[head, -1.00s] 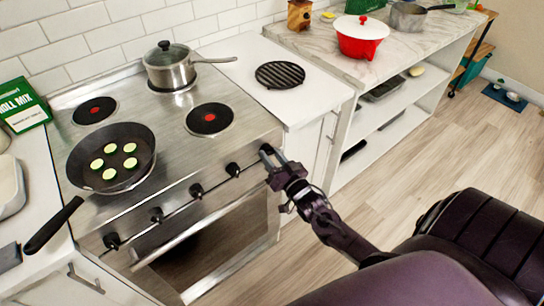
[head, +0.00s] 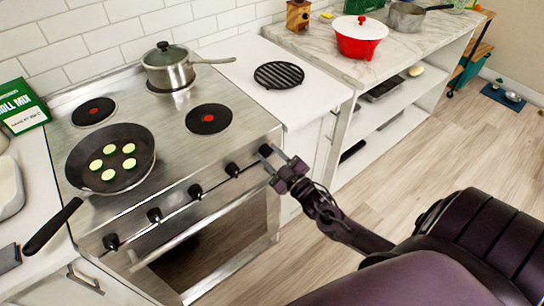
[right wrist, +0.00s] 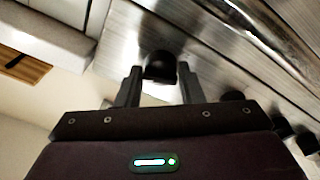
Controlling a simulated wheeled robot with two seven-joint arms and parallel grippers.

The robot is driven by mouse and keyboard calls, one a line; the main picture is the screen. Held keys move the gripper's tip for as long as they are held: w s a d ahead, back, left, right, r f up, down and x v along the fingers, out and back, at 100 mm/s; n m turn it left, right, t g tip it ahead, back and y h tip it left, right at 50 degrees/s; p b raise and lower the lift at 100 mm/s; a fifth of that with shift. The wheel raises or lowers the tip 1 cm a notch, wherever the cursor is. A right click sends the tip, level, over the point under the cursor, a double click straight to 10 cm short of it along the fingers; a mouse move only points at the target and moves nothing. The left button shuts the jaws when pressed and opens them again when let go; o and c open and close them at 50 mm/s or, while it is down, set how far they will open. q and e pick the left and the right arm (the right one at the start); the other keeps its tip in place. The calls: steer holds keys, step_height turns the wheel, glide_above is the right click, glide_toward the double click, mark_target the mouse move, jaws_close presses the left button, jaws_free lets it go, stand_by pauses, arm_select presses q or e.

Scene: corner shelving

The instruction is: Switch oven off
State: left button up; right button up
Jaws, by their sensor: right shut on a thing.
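The steel oven (head: 215,238) has a row of black knobs along its front panel. My right gripper (head: 272,160) is at the rightmost knob (head: 265,151), at the oven's right front corner. In the right wrist view the black knob (right wrist: 160,66) sits between the two grey fingers of my right gripper (right wrist: 159,82), which is shut on it. The other knobs, such as the one next to it (head: 232,170), are untouched. The pointer mark of the gripped knob cannot be made out. My left gripper is not in view.
A frying pan (head: 83,172) with several zucchini slices and a steel pot (head: 168,72) stand on the stovetop. Two bare burners have red centres. A white counter with a black trivet (head: 279,75) is to the right. The floor in front is clear.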

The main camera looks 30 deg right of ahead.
steer(key=n+y, duration=0.1)
steer(key=n, duration=0.6)
steer(key=shift+g+p, duration=0.3)
steer(key=n, duration=0.5)
steer(key=shift+d+y+p, duration=0.1)
steer(key=shift+y+p, duration=0.2)
steer(key=shift+p, duration=0.05)
steer(key=shift+s+n+g, duration=0.1)
steer(key=shift+n+g, duration=0.3)
steer(key=shift+n, duration=1.1)
steer(key=o, duration=0.9)
steer(key=shift+o, duration=0.2)
steer(key=shift+r, duration=0.1)
steer(key=s+d, duration=0.1)
steer(key=s, duration=0.6)
steer(key=shift+s+d+f, duration=0.2)
steer(key=shift+s+d, duration=0.05)
steer(key=shift+d, duration=0.05)
